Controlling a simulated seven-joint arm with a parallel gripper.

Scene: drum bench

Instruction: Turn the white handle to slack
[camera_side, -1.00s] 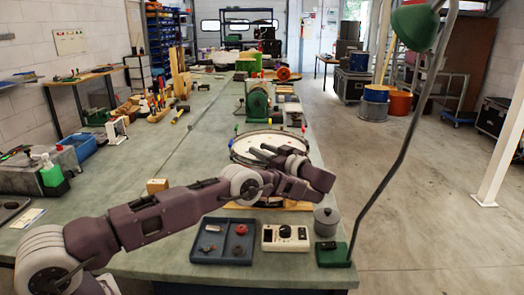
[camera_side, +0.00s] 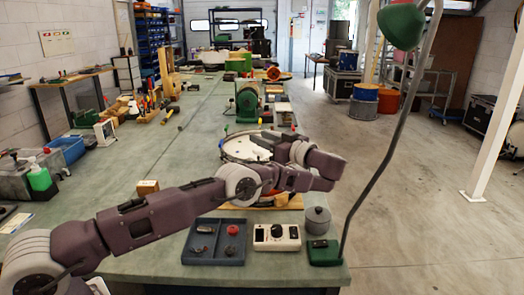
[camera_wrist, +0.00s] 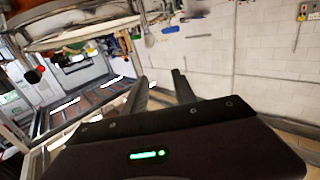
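The drum (camera_side: 232,149) lies on its wooden base on the green bench, with small coloured handle ends around its rim. A green one (camera_side: 224,129) and a red one (camera_side: 293,128) show there. Part of the drum also shows at upper left in the wrist view (camera_wrist: 85,35), with a red knob (camera_wrist: 34,76) beside it. I cannot make out the white handle; my arm hides the drum's near right side. My gripper (camera_side: 264,139) is over the drum in the side view. Its fingers also show in the wrist view (camera_wrist: 161,88), apart with nothing between them.
A blue-grey tray (camera_side: 213,254) with small parts, a white meter box (camera_side: 277,245), a grey lidded pot (camera_side: 317,220) and a green lamp base (camera_side: 324,253) stand on the bench's near end. The lamp's pole rises at right. A small wooden block (camera_side: 147,187) lies left.

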